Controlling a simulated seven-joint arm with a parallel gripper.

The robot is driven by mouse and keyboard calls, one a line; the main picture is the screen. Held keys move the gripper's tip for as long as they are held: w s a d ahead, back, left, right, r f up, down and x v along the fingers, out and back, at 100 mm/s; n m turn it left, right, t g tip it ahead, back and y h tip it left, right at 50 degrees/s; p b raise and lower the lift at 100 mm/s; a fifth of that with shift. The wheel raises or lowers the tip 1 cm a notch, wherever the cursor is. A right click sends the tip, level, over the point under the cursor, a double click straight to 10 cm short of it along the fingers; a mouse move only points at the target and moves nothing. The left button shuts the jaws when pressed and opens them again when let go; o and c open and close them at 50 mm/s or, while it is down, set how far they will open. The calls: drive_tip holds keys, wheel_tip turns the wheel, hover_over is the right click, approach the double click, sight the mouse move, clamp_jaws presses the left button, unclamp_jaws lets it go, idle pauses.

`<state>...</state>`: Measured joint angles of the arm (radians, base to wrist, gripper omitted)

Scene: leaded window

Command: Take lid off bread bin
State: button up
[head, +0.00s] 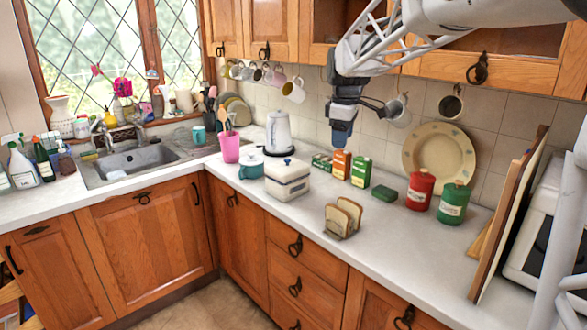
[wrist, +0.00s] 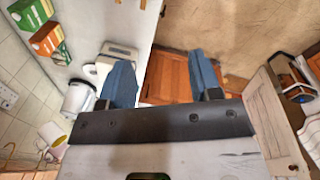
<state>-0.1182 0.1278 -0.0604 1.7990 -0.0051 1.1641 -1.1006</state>
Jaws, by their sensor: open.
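The bread bin (head: 287,188) is a cream box on the counter, right of the teal pot. Its cream lid (head: 286,169) sits on top, with a small dark blue knob (head: 287,161). In the wrist view the bread bin (wrist: 118,51) appears as a pale box partly hidden behind the left finger. My gripper (head: 342,138) hangs above the counter near the back wall, up and to the right of the bin and apart from it. Its blue fingers are spread with nothing between them in the wrist view (wrist: 160,68).
Orange (head: 341,163) and green (head: 361,172) boxes stand below my gripper. A white kettle (head: 279,133) is behind the bin, a teal pot (head: 251,167) beside it. A toast rack (head: 343,218) stands to the right. Mugs hang above. The front counter strip is clear.

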drive_tip(key=w+a+f+n, duration=0.2)
drive_tip(key=w+a+n, duration=0.15)
drive_tip(key=w, duration=0.55)
drive_tip(key=w+a+f+n, duration=0.2)
drive_tip(key=w+a+n, duration=0.15)
drive_tip(key=w, duration=0.65)
drive_tip(key=n+g, duration=0.1)
drive_tip(key=n, duration=0.5)
hover_over(287, 159)
drive_tip(key=s, duration=0.1)
wheel_tip(287, 159, down, 10)
drive_tip(key=shift+d+r, duration=0.15)
drive_tip(key=shift+w+a+f, duration=0.25)
drive_tip(key=shift+w+f, duration=0.05)
drive_tip(key=shift+f, duration=0.15)
drive_tip(key=shift+f, duration=1.15)
drive_tip(key=shift+f, duration=0.15)
drive_tip(key=shift+w+d+f, duration=0.1)
drive_tip(key=shift+d+f, duration=0.05)
drive_tip(key=shift+f, duration=2.3)
